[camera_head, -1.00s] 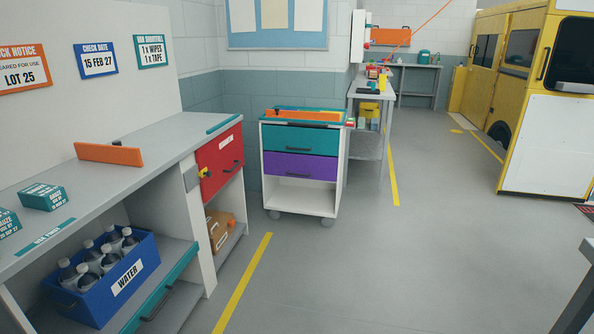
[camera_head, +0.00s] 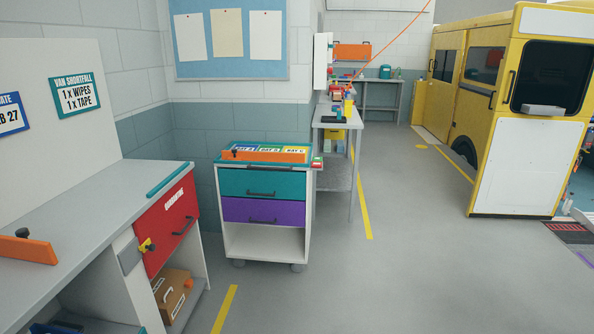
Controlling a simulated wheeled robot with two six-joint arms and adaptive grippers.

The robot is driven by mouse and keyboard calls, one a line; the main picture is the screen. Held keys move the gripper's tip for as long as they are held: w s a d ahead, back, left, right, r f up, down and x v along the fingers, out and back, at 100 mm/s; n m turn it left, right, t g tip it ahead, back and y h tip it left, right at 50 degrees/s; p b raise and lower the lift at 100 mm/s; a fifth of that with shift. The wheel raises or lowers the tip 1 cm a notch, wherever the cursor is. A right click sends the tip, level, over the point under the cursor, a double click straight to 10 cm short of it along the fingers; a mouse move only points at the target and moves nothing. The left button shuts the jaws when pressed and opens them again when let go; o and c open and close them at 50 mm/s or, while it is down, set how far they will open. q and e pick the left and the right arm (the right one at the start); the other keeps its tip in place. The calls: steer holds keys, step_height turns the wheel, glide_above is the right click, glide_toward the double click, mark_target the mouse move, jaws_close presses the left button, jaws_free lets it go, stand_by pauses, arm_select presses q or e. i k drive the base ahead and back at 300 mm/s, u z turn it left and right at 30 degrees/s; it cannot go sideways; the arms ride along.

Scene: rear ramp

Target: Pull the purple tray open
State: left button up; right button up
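The purple tray (camera_head: 263,212) is a drawer front with a dark handle (camera_head: 263,220) in a white wheeled cabinet (camera_head: 230,240). It sits flush below a teal drawer (camera_head: 263,184) and looks shut. An open white compartment lies below it. The cabinet stands against the wall, left of the picture's middle. Neither of my grippers shows in the head view.
A grey counter (camera_head: 90,215) with a red quarantine door (camera_head: 168,225) stands at the left. A grey table (camera_head: 338,122) stands behind the cabinet to the right. Grey floor (camera_head: 400,275) is clear in front and to the right. A yellow van (camera_head: 490,100) stands at the right.

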mark_target(243, 210)
steer(key=z, duration=0.15)
steer(key=i, duration=2.65)
steer(key=u, duration=0.5)
steer(key=i, duration=1.25)
steer(key=u, duration=0.2)
